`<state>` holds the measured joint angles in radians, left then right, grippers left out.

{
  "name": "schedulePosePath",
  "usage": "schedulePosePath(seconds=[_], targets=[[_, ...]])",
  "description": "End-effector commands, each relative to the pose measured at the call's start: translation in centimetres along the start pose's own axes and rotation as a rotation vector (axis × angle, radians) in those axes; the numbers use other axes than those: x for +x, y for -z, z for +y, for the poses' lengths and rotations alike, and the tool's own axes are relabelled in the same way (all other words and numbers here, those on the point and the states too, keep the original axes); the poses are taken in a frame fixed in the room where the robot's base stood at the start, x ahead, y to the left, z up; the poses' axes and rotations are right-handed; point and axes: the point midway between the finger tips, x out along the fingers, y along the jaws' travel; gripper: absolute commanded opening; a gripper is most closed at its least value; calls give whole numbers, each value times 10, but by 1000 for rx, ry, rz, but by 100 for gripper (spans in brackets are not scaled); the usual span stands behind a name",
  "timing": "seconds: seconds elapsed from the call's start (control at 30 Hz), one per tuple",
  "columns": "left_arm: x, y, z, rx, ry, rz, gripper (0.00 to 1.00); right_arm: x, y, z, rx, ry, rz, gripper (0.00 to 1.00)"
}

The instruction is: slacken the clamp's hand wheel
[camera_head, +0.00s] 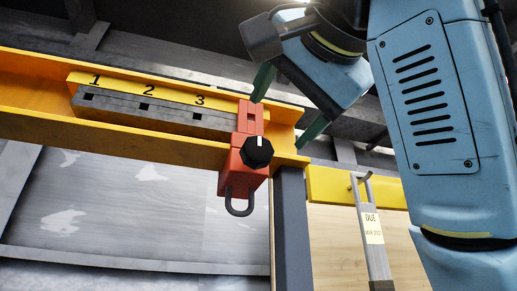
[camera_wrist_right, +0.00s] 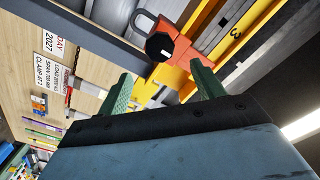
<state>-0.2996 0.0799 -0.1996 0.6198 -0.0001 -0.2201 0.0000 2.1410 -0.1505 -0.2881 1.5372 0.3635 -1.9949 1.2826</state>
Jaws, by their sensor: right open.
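The orange-red clamp (camera_head: 234,183) hangs on the end of the yellow beam (camera_head: 40,118), with a dark loop below it. Its black, many-sided hand wheel (camera_head: 257,154) faces me and has a white mark at its top. In the right wrist view the clamp (camera_wrist_right: 187,52) and the hand wheel (camera_wrist_right: 159,47) lie beyond the fingers. My right gripper (camera_head: 288,107) is open, its green fingers apart and empty, up and to the right of the wheel. In the right wrist view the gripper (camera_wrist_right: 163,86) has nothing between its fingertips. My left gripper is not in view.
A grey bar (camera_head: 170,115) with slots lies along the beam under a strip (camera_head: 180,92) numbered 1, 2 and 3. A dark post (camera_head: 288,225) stands below the beam end. A hanging grey tool with a DUE tag (camera_head: 372,228) is at right. Labels (camera_wrist_right: 45,68) show on the wooden board.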

Motion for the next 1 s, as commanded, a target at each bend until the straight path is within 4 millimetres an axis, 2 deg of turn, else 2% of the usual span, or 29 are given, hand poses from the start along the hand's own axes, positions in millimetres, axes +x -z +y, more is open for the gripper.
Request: schedulePosePath(seconds=[0.03, 0.33, 0.53, 0.7, 0.8, 1.0], targets=[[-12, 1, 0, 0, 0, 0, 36, 7, 3, -4, 0, 0, -4, 67], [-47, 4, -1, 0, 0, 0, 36, 31, 3, -3, 1, 0, -4, 67], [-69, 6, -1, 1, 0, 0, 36, 57, 3, -3, 0, -2, -4, 67], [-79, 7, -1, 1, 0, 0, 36, 87, 2, -1, -1, -4, -1, 67], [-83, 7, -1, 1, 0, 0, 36, 99, 2, -1, 0, -3, 0, 67], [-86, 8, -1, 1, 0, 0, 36, 109, 1, 0, -1, -1, 0, 67]])
